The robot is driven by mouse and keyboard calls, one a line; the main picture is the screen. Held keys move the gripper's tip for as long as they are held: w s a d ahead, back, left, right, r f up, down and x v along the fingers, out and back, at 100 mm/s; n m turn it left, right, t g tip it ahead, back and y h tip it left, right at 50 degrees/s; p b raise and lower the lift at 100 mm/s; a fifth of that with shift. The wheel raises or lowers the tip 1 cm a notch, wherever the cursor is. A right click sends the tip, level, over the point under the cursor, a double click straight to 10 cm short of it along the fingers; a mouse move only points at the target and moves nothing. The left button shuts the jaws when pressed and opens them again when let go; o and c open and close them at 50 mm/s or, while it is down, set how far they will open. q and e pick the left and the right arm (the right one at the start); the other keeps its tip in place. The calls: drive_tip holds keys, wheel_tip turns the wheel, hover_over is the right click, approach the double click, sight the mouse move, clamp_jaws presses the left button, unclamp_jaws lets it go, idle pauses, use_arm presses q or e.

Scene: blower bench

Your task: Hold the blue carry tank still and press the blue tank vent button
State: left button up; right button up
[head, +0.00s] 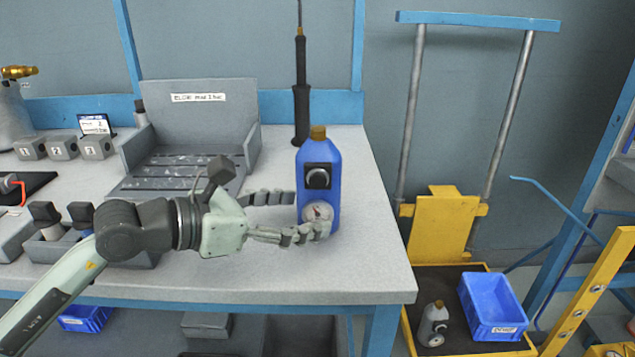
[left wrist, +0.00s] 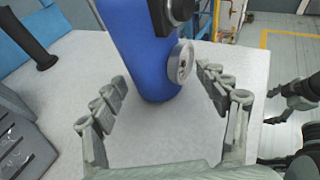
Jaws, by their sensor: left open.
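The blue carry tank (head: 333,200) stands upright on the bench near its right end, with a brown cap on top. A dark round button-like part in a black housing (head: 318,178) faces forward on its upper body, and a round gauge (head: 318,211) sits below. My left gripper (head: 306,214) is open at the tank's lower body, one finger in front and the other reaching toward its far side. In the left wrist view the tank (left wrist: 143,55) stands between the spread fingers, with gaps visible. My right gripper (left wrist: 272,105) appears at the right edge there; its jaws are unclear.
A grey bin (head: 200,115) and a black upright tool (head: 301,95) stand behind. Grey blocks lie at left. Right of the bench is a yellow cart (head: 440,225) with a blue crate (head: 493,307) and a small grey bottle (head: 433,323). The bench front is clear.

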use_arm(q)
drive_tip(key=shift+x, duration=1.4)
use_arm(e)
drive_tip(key=shift+r, duration=0.15)
use_arm(q)
drive_tip(key=shift+c, duration=0.6)
drive_tip(key=shift+c, duration=1.6)
use_arm(e)
clamp_jaws()
